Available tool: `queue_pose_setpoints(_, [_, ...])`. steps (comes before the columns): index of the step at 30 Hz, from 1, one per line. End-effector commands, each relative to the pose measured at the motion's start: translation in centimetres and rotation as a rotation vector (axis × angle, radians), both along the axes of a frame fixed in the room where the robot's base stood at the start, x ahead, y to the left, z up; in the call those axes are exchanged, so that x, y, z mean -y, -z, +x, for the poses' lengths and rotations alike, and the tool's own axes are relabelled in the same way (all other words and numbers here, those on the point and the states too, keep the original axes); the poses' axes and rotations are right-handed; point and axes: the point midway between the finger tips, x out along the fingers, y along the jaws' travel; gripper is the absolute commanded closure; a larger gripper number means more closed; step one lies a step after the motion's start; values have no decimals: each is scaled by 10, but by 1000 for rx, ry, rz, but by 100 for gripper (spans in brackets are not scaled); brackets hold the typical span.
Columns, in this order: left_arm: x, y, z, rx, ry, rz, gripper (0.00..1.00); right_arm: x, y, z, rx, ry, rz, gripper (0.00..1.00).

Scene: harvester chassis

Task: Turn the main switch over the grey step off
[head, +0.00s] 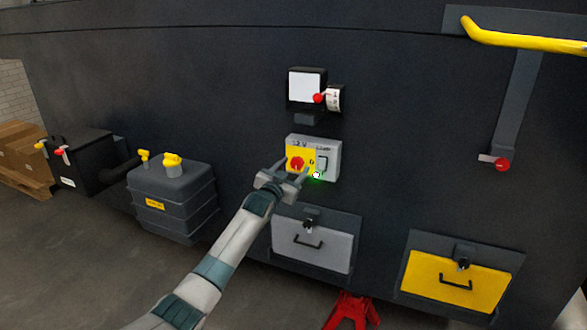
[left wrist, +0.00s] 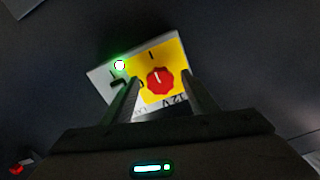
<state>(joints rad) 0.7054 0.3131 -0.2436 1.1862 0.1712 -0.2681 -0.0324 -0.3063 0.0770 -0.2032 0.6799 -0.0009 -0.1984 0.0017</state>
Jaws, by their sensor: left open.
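The main switch is a red knob (head: 297,163) on a yellow plate, on the left half of a light grey box (head: 331,148) marked 12 V. The box sits on the dark wall above the grey step panel (head: 318,254). My left gripper (head: 291,171) is open just in front of the knob. In the left wrist view the knob (left wrist: 160,81) shows between the two open fingers (left wrist: 160,92), and I see nothing held. Whether the fingertips touch it I cannot tell. A lamp (left wrist: 119,65) on the box glows white-green. My right gripper is not in view.
Above the box is a white-faced unit (head: 307,86) with a red-knobbed lever. A yellow panel (head: 455,280) is at lower right, a red lever knob (head: 501,164) above it. A dark tank (head: 174,195) with yellow caps stands left. A red object (head: 352,312) lies low in front.

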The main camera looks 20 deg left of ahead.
Motion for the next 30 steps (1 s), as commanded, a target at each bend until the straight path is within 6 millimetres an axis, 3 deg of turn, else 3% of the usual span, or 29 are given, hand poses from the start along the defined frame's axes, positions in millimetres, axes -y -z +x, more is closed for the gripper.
queue_pose_setpoints(9, [0, 1, 1, -1, 0, 0, 47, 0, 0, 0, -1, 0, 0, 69])
queue_pose_setpoints(14, [0, 1, 1, -1, 0, 0, 85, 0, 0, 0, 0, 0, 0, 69])
queue_pose_setpoints(15, [0, 1, 1, -1, 0, 0, 88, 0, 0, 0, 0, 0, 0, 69])
queue_pose_setpoints(30, [1, 1, 1, -4, 0, -84, 88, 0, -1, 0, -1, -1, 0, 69])
